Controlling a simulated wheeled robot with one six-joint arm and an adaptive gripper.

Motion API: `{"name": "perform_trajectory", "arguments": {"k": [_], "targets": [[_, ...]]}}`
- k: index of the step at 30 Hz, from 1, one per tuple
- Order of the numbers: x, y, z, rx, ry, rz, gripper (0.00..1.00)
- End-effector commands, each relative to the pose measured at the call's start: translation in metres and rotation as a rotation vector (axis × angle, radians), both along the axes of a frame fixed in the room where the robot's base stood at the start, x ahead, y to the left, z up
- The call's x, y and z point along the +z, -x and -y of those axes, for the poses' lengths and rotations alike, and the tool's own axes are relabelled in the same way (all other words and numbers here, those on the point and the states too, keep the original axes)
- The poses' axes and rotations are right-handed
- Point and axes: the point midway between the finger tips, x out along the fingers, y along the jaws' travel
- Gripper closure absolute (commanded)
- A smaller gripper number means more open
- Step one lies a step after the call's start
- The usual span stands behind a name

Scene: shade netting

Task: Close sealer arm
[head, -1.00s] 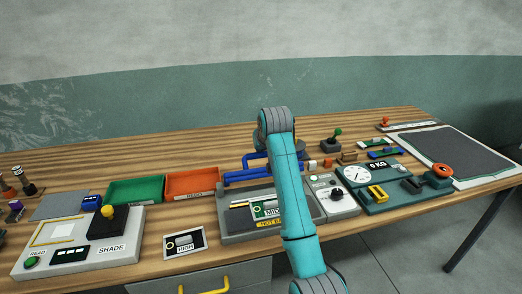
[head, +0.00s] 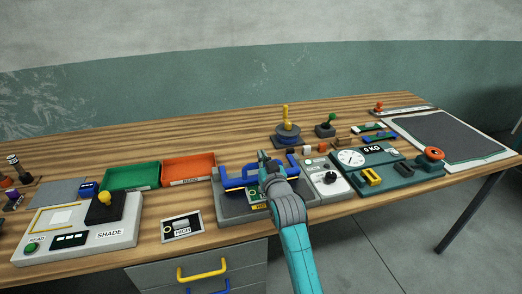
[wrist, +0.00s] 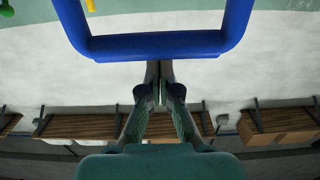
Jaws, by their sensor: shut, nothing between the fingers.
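The sealer (head: 232,211) is a grey base on the bench with a blue arm (head: 236,184) over it. The blue arm is raised, not flat on the base. A card marked MID lies on the sealer, partly hidden by my arm. My gripper (head: 263,158) is at the blue arm, partly hidden by my wrist. In the wrist view my gripper (wrist: 158,66) has its fingers together and empty. The blue handle bar (wrist: 150,43) crosses just beyond the fingertips. I cannot tell whether they touch it.
A control box with a black knob (head: 331,178) stands right of the sealer, then a dial scale (head: 352,157). Green (head: 132,176) and orange (head: 188,168) trays stand at the back left. A card marked HIGH (head: 182,228) lies left of the sealer. Bare bench lies behind.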

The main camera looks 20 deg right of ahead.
Motion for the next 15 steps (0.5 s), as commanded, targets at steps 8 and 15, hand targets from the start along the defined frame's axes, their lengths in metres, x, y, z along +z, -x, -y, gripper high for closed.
{"name": "perform_trajectory", "arguments": {"k": [8, 15], "targets": [[-0.012, 0.011, 0.000, -0.001, 0.000, 0.055, 1.00], [-0.016, 0.014, 0.000, -0.001, 0.000, 0.054, 1.00]]}}
